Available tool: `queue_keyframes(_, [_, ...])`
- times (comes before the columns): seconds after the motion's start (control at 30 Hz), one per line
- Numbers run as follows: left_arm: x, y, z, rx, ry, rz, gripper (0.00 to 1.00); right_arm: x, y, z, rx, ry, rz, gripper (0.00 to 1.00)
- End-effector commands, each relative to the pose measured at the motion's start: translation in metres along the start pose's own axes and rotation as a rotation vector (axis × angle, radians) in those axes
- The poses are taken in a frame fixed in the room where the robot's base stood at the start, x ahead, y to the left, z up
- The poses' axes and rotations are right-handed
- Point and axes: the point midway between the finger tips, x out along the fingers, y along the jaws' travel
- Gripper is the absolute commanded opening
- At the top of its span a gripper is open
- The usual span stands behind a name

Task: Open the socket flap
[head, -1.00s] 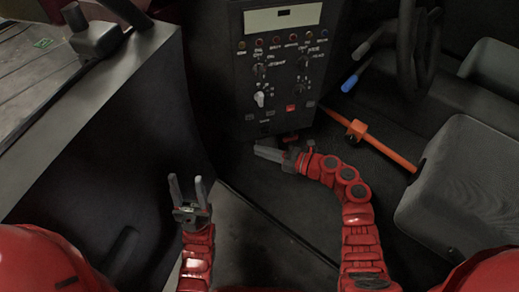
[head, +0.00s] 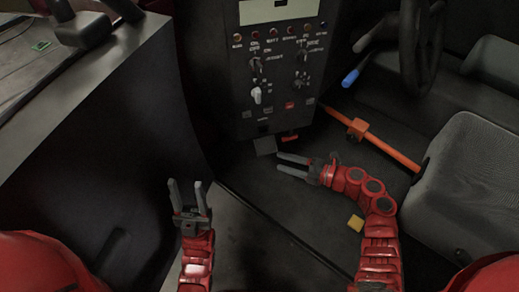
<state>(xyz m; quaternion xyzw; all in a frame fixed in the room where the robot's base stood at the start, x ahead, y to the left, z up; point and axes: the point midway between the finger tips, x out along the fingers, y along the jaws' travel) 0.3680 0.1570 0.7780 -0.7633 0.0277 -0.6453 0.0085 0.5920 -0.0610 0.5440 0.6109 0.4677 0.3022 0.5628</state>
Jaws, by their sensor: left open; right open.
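The black control panel (head: 278,80) stands at the back centre with switches, small lamps and a pale display. At its lower edge a small grey plate (head: 265,146) sticks out beside a red part (head: 290,137); the plate looks like the socket flap, but how far it is open I cannot tell. My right gripper (head: 279,163) is open and empty, just below and right of the grey plate, its fingers pointing left; a small gap shows between them. My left gripper (head: 187,184) is open and empty, pointing up, left of and well apart from the panel.
An orange bar (head: 385,147) runs across the right side towards a grey seat (head: 458,190). A steering wheel (head: 421,50) and a blue-tipped lever (head: 350,78) are at upper right. A dark cabinet side (head: 110,130) stands at left.

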Motion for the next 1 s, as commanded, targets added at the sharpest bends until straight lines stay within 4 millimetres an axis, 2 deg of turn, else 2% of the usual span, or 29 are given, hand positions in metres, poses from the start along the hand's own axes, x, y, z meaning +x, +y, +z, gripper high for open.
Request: queue_keyframes(1.0, [-0.041, 0.002, 0.007, 0.0, 0.0, 0.0, 0.5, -0.063, -0.044, 0.016, -0.002, 0.004, 0.001, 0.56])
